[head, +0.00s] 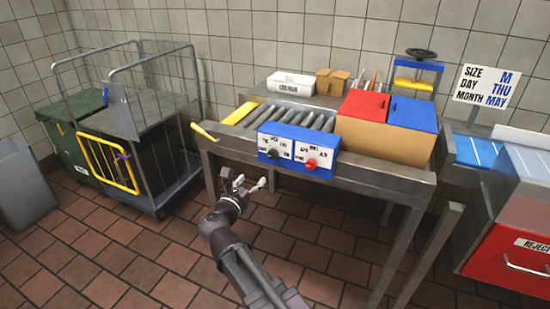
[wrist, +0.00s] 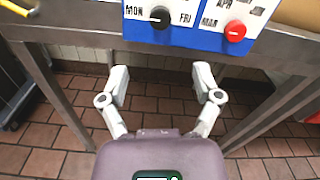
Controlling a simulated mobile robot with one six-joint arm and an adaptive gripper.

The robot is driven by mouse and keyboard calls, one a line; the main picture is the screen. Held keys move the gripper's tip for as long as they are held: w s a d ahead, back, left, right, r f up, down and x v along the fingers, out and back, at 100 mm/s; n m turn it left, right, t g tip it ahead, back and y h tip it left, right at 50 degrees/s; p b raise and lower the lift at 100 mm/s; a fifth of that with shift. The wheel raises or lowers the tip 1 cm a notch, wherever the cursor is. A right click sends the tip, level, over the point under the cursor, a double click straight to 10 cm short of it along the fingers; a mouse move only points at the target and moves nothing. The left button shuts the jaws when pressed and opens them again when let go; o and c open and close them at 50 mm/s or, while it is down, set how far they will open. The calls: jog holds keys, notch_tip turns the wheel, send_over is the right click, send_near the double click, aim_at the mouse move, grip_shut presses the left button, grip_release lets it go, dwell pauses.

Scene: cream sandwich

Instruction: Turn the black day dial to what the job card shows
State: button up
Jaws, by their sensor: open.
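The black day dial (head: 273,154) is on the left half of a blue-framed panel (head: 297,133) on the front of the table. In the wrist view the black dial (wrist: 160,18) sits at the top, with MON to its left and FRI to its right. Its other labels are cut off, and I cannot tell where it points. The job card (head: 486,86) at the right reads SIZE M, DAY THU, MONTH MAY. My gripper (head: 252,184) is open and empty, below and in front of the panel, apart from the dial; its fingers also show in the wrist view (wrist: 160,72).
A red dial (head: 311,163) with month labels is right of the black one. A yellow-tipped lever (head: 204,131) sticks out at the table's left corner. A wire cart (head: 150,140) stands left. A red reject bin (head: 515,255) is right. Floor before the table is free.

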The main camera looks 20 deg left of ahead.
aim_at(272, 156)
jog(key=w, duration=0.8)
jog(key=w+d, duration=0.1)
jog(key=w, duration=0.4)
grip_shut()
jog(key=c, duration=1)
grip_release()
jog(key=shift+d, duration=0.5)
jog(key=shift+a, duration=0.2)
grip_shut()
jog(key=shift+a, duration=0.15)
